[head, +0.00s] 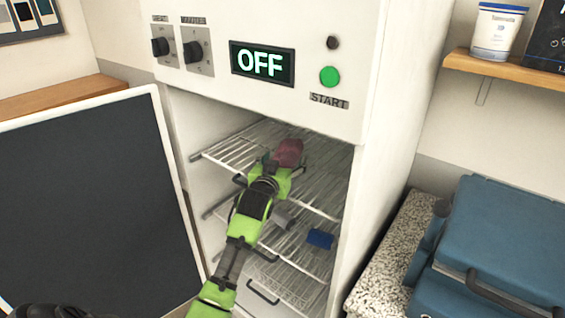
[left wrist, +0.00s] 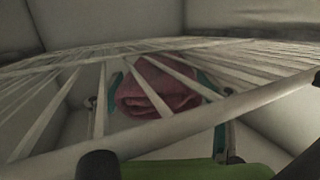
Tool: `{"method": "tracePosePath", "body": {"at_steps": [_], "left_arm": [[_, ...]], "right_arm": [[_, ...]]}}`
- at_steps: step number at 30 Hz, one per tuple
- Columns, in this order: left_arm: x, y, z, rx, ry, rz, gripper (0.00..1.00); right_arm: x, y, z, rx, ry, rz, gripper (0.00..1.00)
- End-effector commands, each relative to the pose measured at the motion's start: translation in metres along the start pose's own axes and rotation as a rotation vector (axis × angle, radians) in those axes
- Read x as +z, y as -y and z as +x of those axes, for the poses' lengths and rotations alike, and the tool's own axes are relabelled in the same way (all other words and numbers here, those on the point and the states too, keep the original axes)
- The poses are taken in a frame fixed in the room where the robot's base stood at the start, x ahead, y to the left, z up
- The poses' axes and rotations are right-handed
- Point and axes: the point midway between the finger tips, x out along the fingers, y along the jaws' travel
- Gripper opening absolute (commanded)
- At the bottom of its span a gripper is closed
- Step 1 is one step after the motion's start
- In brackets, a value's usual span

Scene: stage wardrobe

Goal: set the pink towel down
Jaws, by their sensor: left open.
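The pink towel (head: 289,152) is a small folded bundle at the upper wire shelf (head: 235,145) inside the open white cabinet. It also shows in the left wrist view (left wrist: 158,92), behind pale wire bars that cross in front of it. My left gripper (head: 284,166) reaches into the cabinet and is open, with its fingers on either side of the towel. I cannot tell whether the fingers touch it. The towel's underside contact with the wires is not clear. My right gripper is not in view.
A blue item (head: 320,238) and a grey item (head: 281,218) lie lower in the cabinet. The dark-panelled door (head: 90,190) stands open at left. Blue cases (head: 500,235) sit on a speckled counter at right.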

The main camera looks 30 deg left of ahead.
Motion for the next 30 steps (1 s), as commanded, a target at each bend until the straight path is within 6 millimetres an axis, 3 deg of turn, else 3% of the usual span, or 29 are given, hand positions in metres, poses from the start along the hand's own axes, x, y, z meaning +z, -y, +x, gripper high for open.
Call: {"method": "tracePosePath", "body": {"at_steps": [5, 21, 30], "left_arm": [[0.001, 0.000, -0.013, 0.000, -0.001, 0.000, 0.70], [0.001, 0.000, -0.104, 0.001, -0.001, -0.001, 0.70], [0.000, 0.000, -0.120, 0.000, 0.000, 0.000, 0.70]], "right_arm": [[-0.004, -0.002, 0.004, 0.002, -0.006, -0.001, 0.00], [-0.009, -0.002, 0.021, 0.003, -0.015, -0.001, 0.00], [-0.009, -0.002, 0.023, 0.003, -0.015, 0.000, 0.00]]}}
